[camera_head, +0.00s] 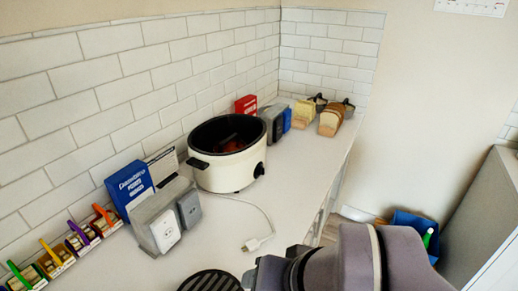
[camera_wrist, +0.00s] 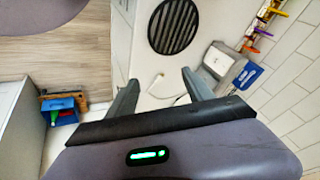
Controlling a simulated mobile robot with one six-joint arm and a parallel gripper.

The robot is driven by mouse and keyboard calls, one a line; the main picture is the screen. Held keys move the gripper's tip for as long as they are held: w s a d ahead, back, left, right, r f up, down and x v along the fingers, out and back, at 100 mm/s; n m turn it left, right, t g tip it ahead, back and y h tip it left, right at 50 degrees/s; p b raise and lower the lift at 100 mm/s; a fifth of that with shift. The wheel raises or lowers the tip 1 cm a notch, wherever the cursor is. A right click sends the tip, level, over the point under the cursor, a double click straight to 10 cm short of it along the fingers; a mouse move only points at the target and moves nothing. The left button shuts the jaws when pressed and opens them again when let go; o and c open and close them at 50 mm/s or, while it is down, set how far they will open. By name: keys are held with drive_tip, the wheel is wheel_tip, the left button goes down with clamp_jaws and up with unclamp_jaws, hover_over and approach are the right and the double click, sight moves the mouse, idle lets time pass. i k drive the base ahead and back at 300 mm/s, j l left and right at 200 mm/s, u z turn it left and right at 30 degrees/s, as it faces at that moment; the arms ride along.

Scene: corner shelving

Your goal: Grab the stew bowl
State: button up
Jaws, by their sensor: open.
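A cream pot-like cooker (camera_head: 225,172) with a black rim and black inside stands on the counter in the head view. Some reddish-brown food shows inside it. It is the only bowl-like thing in view, so it may be the stew bowl. My gripper (camera_wrist: 160,82) shows in the wrist view with its two fingers apart and nothing between them. In the head view my arm is at the lower right, nearer than the cooker and apart from it; the fingertips are not clear there. The cooker does not show in the wrist view.
A white plug and cord (camera_head: 258,242) lie before the cooker. A round black slatted trivet (camera_head: 210,281) is at the front. A grey-white box (camera_head: 160,222) and a blue box (camera_head: 130,188) stand left. Bread loaves (camera_head: 330,121) are at the back. A tiled wall runs behind.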

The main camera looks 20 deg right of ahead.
sight(231, 144)
drive_tip(key=i+l+u, duration=0.45)
drive_tip(key=l, duration=0.15)
drive_tip(key=i+l+u, duration=0.1)
drive_tip(key=l+u, duration=0.4)
drive_tip(key=l, duration=0.15)
drive_tip(key=i+l+u, duration=0.1)
drive_tip(key=l+u, duration=0.35)
drive_tip(key=l, duration=0.3)
drive_tip(key=l+u, duration=0.45)
drive_tip(key=l, duration=0.3)
